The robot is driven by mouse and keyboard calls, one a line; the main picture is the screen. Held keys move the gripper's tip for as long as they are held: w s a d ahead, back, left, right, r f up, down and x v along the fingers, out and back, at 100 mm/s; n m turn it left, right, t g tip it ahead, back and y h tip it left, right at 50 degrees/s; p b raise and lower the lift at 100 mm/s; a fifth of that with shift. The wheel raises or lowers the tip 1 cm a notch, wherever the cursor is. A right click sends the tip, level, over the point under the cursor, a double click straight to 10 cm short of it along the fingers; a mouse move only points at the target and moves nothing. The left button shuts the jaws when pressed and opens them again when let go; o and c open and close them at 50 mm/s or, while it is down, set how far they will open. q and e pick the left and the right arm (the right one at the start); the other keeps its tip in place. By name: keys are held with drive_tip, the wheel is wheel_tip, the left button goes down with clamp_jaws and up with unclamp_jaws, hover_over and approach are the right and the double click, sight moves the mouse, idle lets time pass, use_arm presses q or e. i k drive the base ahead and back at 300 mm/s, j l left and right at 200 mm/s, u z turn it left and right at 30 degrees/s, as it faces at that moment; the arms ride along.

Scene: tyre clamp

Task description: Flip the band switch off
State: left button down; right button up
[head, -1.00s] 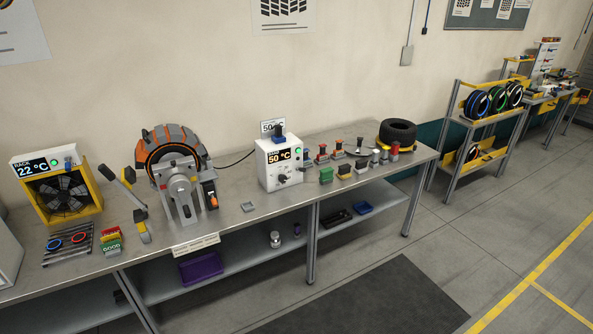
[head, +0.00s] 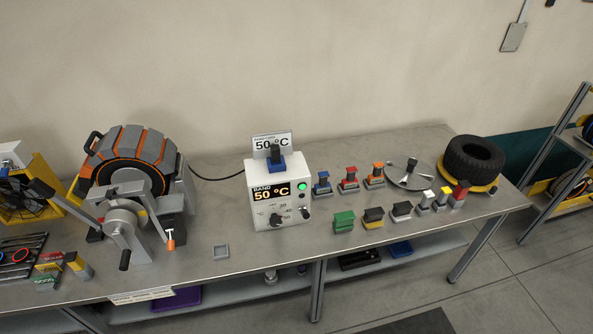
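The white band control box (head: 277,196) stands on the bench in the middle of the head view. Neither my left nor my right gripper shows in the head view.
The tyre clamp machine (head: 128,185) with orange and grey segments stands left of the box. Several coloured stamp-like blocks (head: 348,180) and a black tyre (head: 473,160) are on the right. A cable (head: 220,176) runs behind.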

sight(305, 212)
drive_tip(key=i+l+u, duration=0.15)
drive_tip(key=i+l, duration=0.2)
drive_tip(key=i+l+u, duration=0.15)
drive_tip(key=i+l, duration=0.15)
drive_tip(key=l, duration=0.25)
